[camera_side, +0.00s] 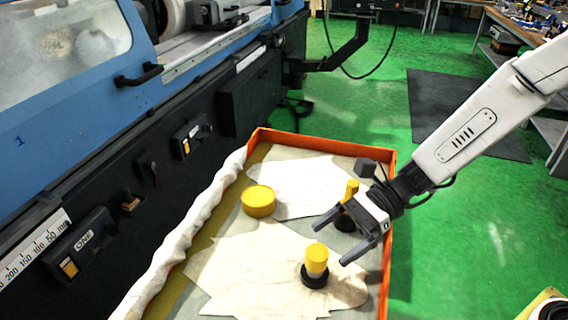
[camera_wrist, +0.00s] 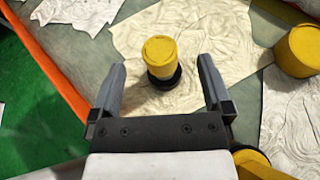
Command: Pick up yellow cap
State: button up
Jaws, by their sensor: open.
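A yellow cylinder on a black round base (camera_side: 316,261) stands upright on white paper in the tray. In the wrist view it (camera_wrist: 159,58) shows between and beyond my fingertips. A wider, lower yellow cap-like cylinder (camera_side: 258,202) lies farther left in the tray; in the wrist view it (camera_wrist: 299,50) is at the right edge. Another yellow piece on a black base (camera_side: 350,191) stands behind my gripper, partly hidden. I cannot tell which is meant by the yellow cap. My gripper (camera_side: 331,243) is open and empty, its fingers pointing toward the nearer upright cylinder.
The tray has a raised orange rim (camera_side: 330,145) and crumpled sheets on its floor. The blue and black grinder (camera_side: 130,130) stands along the left. A bunched white cloth (camera_side: 190,235) runs along the tray's left side. Green floor lies to the right.

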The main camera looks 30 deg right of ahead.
aim_at(319, 251)
jog(key=shift+a+f, duration=0.1)
jog(key=shift+a, duration=0.1)
jog(key=shift+a, duration=0.1)
jog(key=shift+x, duration=2.5)
jog(key=c, duration=1.3)
jog(key=shift+r, duration=5)
